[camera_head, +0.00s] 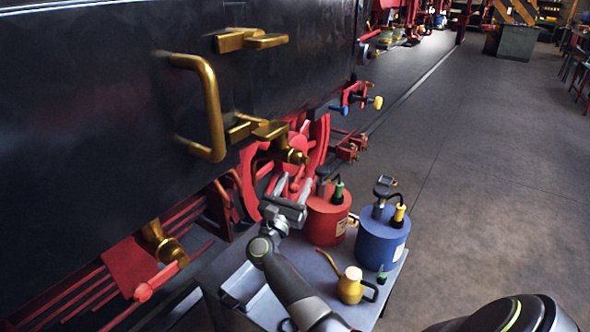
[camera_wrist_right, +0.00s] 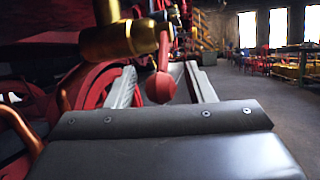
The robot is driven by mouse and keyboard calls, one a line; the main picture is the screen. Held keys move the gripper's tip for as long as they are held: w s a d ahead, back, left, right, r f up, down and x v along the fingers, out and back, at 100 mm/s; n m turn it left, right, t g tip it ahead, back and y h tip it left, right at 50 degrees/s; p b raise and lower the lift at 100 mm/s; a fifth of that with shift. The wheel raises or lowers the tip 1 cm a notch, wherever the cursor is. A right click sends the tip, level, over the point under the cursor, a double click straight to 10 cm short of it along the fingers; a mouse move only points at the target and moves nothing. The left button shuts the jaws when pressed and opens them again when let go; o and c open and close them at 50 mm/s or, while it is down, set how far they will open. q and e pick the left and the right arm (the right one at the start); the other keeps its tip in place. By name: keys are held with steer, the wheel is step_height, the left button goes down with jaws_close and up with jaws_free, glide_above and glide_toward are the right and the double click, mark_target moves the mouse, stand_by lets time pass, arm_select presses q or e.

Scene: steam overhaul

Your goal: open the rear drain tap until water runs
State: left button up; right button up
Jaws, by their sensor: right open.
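A brass drain tap (camera_head: 296,156) sticks out under the black cylinder at the middle of the head view. The right wrist view shows a brass tap (camera_wrist_right: 128,38) close up, with a red ball lever (camera_wrist_right: 160,87) hanging down from it. My right gripper (camera_head: 288,183) is open just below this tap. In the wrist view the red ball appears between its two spread fingers (camera_wrist_right: 163,85); I cannot tell whether they touch it. A second brass tap (camera_head: 163,243) with a red ball lever (camera_head: 143,292) is lower left. I see no running water. My left gripper is not in view.
A grey cart (camera_head: 230,316) below my right arm carries a red can (camera_head: 326,220), a blue can (camera_head: 381,240) and a yellow oil can (camera_head: 350,287). A brass handle (camera_head: 212,105) juts from the black cylinder (camera_head: 90,130). The floor (camera_head: 490,190) at right is clear.

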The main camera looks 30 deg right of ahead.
steer(key=shift+w+d+r, duration=0.15)
steer(key=shift+w+d, duration=0.05)
steer(key=shift+d, duration=0.15)
jaws_close()
